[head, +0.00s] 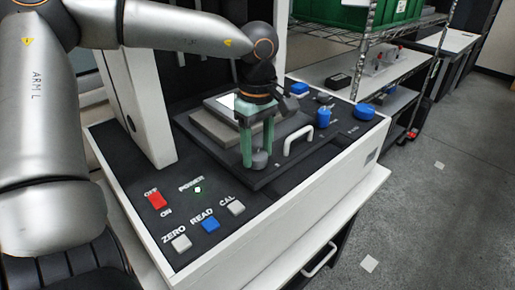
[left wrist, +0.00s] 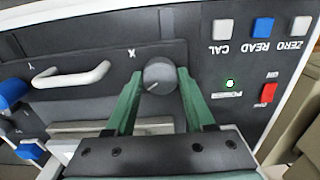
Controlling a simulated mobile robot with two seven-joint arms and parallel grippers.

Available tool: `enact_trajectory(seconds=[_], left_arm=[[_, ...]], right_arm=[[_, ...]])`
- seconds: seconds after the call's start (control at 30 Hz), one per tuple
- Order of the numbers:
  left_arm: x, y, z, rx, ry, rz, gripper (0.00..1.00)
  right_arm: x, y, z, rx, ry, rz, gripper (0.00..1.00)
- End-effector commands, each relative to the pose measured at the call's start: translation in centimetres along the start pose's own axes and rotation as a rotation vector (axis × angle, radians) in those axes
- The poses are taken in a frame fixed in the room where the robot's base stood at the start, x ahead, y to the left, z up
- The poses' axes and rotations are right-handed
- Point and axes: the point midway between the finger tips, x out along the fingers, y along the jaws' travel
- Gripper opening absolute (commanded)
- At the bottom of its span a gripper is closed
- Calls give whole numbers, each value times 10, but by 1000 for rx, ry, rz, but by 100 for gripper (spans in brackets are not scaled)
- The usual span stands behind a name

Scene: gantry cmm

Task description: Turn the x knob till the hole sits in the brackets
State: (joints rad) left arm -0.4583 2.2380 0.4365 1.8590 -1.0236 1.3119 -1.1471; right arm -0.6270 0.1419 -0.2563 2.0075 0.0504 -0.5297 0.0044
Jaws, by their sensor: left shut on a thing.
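The grey round x knob (head: 260,160) sits on the black deck of the machine, and it also shows in the left wrist view (left wrist: 160,75) beside an X label, with a light pointer line on its face. My left gripper (head: 256,155) points down at it with green fingers; in the wrist view the fingertips (left wrist: 160,80) stand on either side of the knob and are shut on it. I cannot make out the hole or the brackets in either view. My right gripper is not in view.
A white handle (head: 298,142) stands close beside the knob. Blue knobs (head: 323,117) and (head: 364,112) lie further right. A red switch (head: 157,200) and ZERO, READ (head: 210,223) and CAL buttons are at the near left. A wire shelf (head: 385,60) stands behind.

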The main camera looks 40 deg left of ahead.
Motion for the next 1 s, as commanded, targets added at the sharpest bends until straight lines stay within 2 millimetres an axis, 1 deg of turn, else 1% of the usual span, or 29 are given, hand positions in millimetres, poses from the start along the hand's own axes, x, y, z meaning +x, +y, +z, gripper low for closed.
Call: enact_trajectory(seconds=[0.13, 0.17, 0.4, 0.67, 0.77, 0.87, 1.0], left_arm=[[-1, 1, 0, -1, 0, 4, 0], [-1, 1, 0, -1, 0, 4, 56], [-1, 0, 0, -2, 0, 2, 83], [-1, 0, 0, -2, 0, 1, 84], [-8, 1, 0, -2, 0, 3, 84], [-23, 1, 0, -3, 1, 6, 84], [-54, 1, 0, -3, 2, 7, 84]], right_arm=[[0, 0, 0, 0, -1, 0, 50], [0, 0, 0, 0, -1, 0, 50], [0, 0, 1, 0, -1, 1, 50], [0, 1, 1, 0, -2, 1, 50], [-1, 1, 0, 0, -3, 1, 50], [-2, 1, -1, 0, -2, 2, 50], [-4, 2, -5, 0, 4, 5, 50]])
